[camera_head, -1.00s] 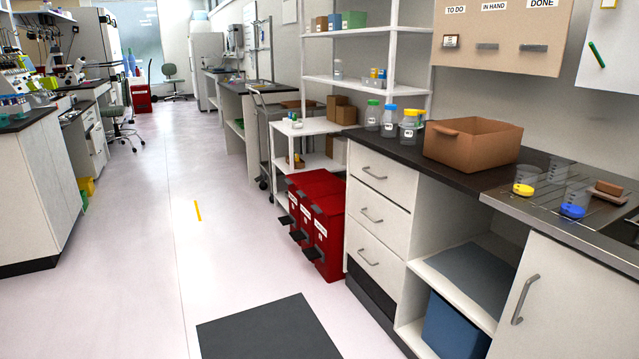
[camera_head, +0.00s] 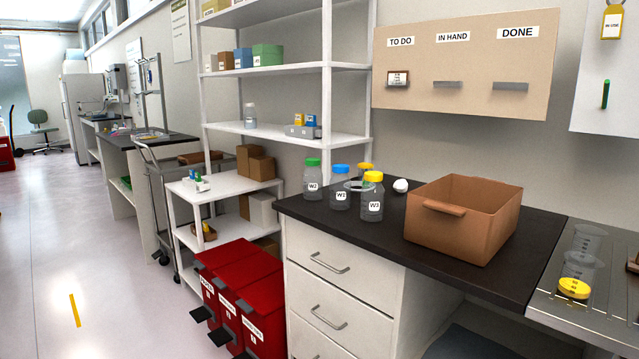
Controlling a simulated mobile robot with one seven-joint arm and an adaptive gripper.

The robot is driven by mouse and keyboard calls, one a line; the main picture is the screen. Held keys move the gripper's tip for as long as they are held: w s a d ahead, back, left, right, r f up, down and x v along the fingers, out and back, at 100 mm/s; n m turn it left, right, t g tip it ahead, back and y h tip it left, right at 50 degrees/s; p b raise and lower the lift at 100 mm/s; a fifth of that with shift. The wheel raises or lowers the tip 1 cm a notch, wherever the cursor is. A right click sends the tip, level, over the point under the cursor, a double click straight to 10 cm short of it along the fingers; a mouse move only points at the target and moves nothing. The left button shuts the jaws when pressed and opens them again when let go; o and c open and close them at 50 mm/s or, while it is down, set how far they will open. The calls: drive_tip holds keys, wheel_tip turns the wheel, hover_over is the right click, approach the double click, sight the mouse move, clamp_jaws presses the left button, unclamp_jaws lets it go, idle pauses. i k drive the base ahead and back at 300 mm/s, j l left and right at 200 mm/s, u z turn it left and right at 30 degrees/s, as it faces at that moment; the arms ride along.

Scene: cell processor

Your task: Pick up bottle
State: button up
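Several clear bottles stand upright on the dark counter left of the brown bin. One has a green cap (camera_head: 313,182), one a blue cap (camera_head: 341,190), and one a yellow cap (camera_head: 372,198) with a label that seems to read W3. Another yellow cap (camera_head: 365,168) shows behind, with its body mostly hidden. A clear rim (camera_head: 354,185) shows between the blue-capped and front yellow-capped bottles; I cannot tell what it belongs to. Another small bottle (camera_head: 250,115) stands on the white shelf behind. The task does not tell which bottle. My gripper is not in view.
The open brown bin (camera_head: 462,232) stands on the dark counter (camera_head: 345,228). A small white round object (camera_head: 400,185) lies behind. A metal worktop (camera_head: 565,310) with clear beakers and a yellow lid (camera_head: 573,288) is at right. Red bins (camera_head: 245,290) stand on the floor.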

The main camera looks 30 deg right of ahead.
sight(339, 185)
drive_tip(key=i+z, duration=0.1)
drive_tip(key=i, duration=0.65)
drive_tip(key=i+j+z, duration=0.1)
drive_tip(key=i, duration=0.65)
